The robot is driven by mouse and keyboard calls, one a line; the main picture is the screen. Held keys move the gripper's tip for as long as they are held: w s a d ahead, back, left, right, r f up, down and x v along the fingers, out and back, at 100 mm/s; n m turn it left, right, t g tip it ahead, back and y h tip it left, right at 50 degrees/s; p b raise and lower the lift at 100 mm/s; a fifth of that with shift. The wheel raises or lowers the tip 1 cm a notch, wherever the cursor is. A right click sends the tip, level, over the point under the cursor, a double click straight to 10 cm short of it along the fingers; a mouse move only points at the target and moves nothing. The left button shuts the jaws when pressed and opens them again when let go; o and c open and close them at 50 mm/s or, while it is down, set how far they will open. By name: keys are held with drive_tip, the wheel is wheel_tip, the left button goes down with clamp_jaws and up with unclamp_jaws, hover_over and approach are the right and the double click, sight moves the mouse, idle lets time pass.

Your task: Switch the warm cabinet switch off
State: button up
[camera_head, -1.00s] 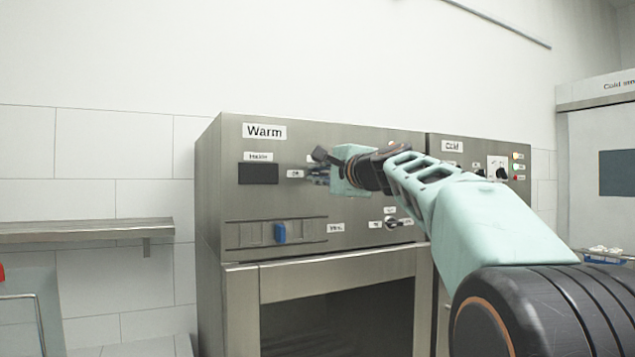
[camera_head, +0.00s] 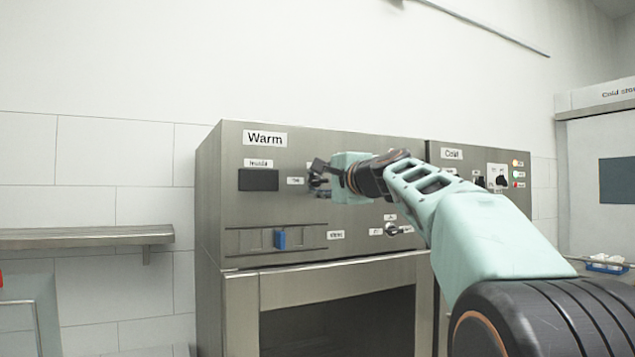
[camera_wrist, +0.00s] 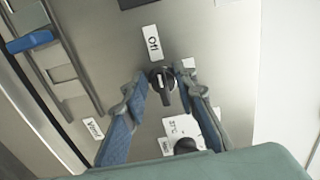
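The warm cabinet (camera_head: 300,139) has a front panel with several controls. Its black rotary switch (camera_wrist: 161,80) shows in the wrist view with a white pointer mark and an "Off" label (camera_wrist: 153,42) above it. The pointer mark lies away from that label, toward the bottom of the picture. My gripper (camera_wrist: 163,82) is open, with one blue-padded finger on each side of the switch. I cannot tell whether either finger touches it. In the head view my gripper (camera_head: 318,177) is at the panel and mostly hides the switch.
A blue slider (camera_head: 280,238) and another knob (camera_head: 391,229) sit lower on the panel. That lower knob also shows in the wrist view (camera_wrist: 186,146), close to the right finger. The cold cabinet (camera_head: 452,144) is to the right. A metal shelf (camera_head: 85,236) is at left.

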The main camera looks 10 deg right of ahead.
drive_tip(key=v, duration=0.7)
drive_tip(key=shift+s, duration=0.25)
idle(0.5)
